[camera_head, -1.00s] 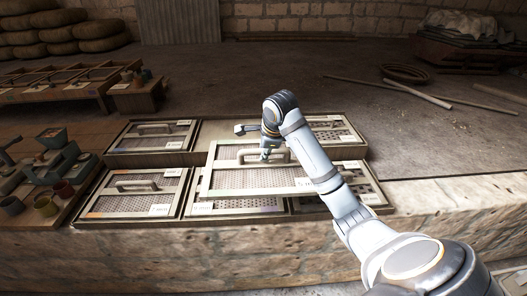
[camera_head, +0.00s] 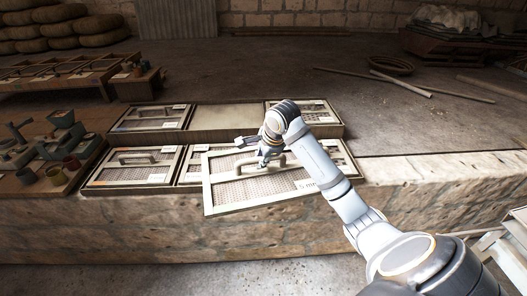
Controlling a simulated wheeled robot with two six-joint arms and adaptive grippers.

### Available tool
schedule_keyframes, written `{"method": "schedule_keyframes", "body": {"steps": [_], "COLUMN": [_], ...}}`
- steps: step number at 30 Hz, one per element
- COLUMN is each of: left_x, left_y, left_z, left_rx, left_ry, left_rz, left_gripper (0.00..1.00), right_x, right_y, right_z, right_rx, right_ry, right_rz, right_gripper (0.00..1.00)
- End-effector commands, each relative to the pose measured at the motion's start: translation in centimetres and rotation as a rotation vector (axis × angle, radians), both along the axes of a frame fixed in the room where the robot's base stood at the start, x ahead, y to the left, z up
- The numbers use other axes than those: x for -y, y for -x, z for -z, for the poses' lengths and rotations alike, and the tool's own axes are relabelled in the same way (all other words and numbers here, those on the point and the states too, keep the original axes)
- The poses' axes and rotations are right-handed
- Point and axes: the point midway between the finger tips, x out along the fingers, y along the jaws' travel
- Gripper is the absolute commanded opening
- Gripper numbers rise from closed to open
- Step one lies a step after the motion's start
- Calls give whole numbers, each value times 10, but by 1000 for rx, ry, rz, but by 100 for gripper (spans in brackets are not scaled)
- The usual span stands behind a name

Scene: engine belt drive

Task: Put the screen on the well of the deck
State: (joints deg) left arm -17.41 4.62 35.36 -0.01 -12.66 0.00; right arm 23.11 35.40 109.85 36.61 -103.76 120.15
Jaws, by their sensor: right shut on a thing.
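My right gripper (camera_head: 268,160) is shut on the handle of a screen (camera_head: 240,190), a pale framed rectangle with fine mesh and a white label at its right corner. It holds the screen, slightly tilted, above the front edge of the tray of screens (camera_head: 196,134), partly covering the front middle and front right screens. Other framed screens with handles lie in the tray, including one at back left (camera_head: 150,118) and one at front left (camera_head: 133,166). The back middle compartment (camera_head: 228,118) is empty. I cannot make out a deck with a well. My left gripper is out of view.
The tray rests on a stone ledge (camera_head: 430,185) that is bare on the right. A wooden board with cups and small scales (camera_head: 50,160) stands at left. A pale frame-like structure (camera_head: 500,240) shows at the lower right edge. Poles (camera_head: 400,83) lie on the floor behind.

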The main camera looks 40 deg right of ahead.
Motion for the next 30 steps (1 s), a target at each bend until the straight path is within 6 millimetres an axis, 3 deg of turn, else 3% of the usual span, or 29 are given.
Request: {"method": "schedule_keyframes", "body": {"steps": [6, 14, 24, 30], "left_x": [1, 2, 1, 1], "left_y": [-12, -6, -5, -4], "left_z": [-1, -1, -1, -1], "left_rx": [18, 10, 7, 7], "left_ry": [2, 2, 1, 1], "left_rz": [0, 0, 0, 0], "left_gripper": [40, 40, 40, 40], "right_x": [-23, -58, -123, -148], "right_y": [15, 34, 71, 87], "right_z": [37, 90, 189, 232], "right_rx": [0, 2, 7, 6], "right_ry": [1, -9, -18, -10], "right_rz": [-272, -657, -1384, -1708], "right_gripper": [0, 0, 0, 0]}}
